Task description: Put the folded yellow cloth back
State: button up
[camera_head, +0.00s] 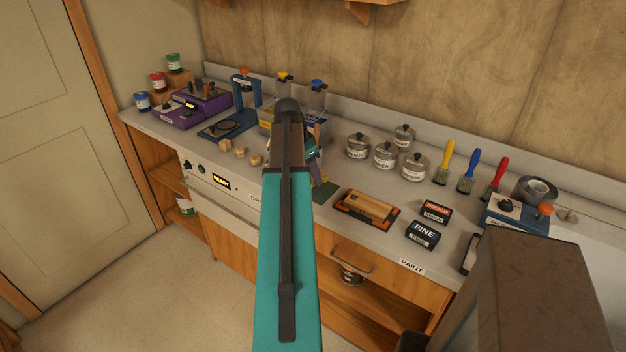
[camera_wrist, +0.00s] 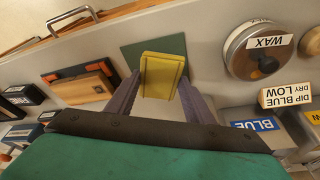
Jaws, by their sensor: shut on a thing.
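The folded yellow cloth (camera_wrist: 163,75) is between the two fingers of my gripper (camera_wrist: 160,92) in the wrist view, and the gripper is shut on it. A flat dark green patch (camera_wrist: 137,55) on the counter shows behind and beside the cloth. I cannot tell whether the cloth touches it.
Lidded tins (camera_head: 384,155) stand at the back right of the patch. A sanding block on a tray (camera_head: 367,208) and FINE block (camera_head: 423,235) lie to the right. Wooden knobs (camera_head: 240,152) and a purple device (camera_head: 205,98) are left. The WAX tin (camera_wrist: 258,50) is close by.

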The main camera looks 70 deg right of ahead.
jog(key=shift+s+d, duration=0.15)
jog(key=shift+d, duration=0.35)
jog(key=shift+f+p, duration=0.75)
jog(key=shift+f, duration=1.05)
jog(key=shift+f, duration=0.2)
jog(key=o, duration=0.9)
jog(key=shift+a+r, duration=0.1)
jog(key=shift+r, duration=0.15)
jog(key=shift+b+v, duration=1.2)
jog(key=shift+v, duration=4.75)
